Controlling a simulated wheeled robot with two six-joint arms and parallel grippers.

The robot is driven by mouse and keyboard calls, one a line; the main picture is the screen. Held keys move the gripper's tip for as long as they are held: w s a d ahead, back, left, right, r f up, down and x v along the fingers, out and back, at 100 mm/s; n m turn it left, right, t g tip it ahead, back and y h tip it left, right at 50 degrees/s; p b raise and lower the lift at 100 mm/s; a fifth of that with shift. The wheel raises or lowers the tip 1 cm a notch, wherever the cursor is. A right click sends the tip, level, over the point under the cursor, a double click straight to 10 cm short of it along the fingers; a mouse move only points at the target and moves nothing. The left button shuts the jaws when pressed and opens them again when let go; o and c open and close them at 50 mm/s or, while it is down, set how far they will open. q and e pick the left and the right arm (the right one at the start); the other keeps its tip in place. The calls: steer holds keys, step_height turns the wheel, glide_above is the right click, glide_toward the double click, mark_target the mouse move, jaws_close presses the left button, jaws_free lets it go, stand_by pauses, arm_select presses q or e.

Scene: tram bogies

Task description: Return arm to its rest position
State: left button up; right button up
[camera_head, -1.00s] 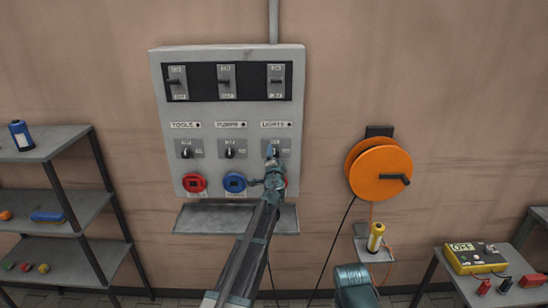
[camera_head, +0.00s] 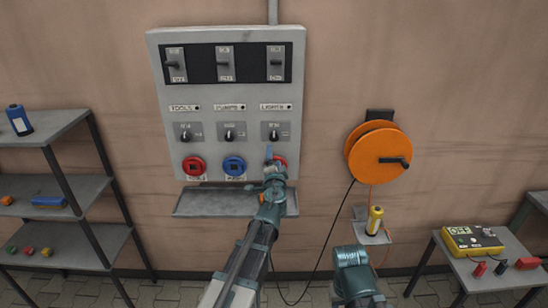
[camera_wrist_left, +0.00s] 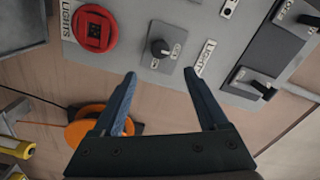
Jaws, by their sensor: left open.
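My left gripper (camera_head: 269,152) is in front of the wall panel (camera_head: 215,95), just below the lights knob (camera_head: 274,134), and partly covers the red lights socket (camera_head: 280,161). In the left wrist view my left gripper (camera_wrist_left: 160,76) has its two blue fingers apart with nothing between them. The lights knob (camera_wrist_left: 160,48) shows beyond the fingertips, clear of both. The red lights socket (camera_wrist_left: 95,28) is at upper left there. A teal part of my right arm is at the bottom of the head view; its gripper is out of frame.
A grey ledge (camera_head: 190,202) juts out below the panel. An orange cable reel (camera_head: 372,148) is on the wall to the right, above a small shelf with a yellow cylinder (camera_head: 375,220). A shelf rack (camera_head: 60,140) stands left and a table with a yellow meter (camera_head: 472,241) right.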

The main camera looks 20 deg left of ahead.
arm_select(q)
steer(key=s+d+f+n+g+y, duration=0.1)
steer(key=s+d+f+n+g, duration=0.1)
steer(key=s+f+n+g, duration=0.4)
steer(key=s+d+f+n+g, duration=0.1)
steer(key=s+d+f+g, duration=0.25)
steer(key=s+f, duration=0.6)
steer(key=s+d+f+g+h, duration=0.2)
steer(key=s+d+f+g, duration=0.1)
steer(key=s, duration=0.6)
steer(key=s+d+f+g+h, duration=0.2)
steer(key=s+d+g, duration=0.3)
steer(key=s+d, duration=0.3)
steer(key=shift+s+f+m+h, duration=0.4)
steer(key=shift+s+f, duration=0.3)
steer(key=shift+s, duration=0.55)
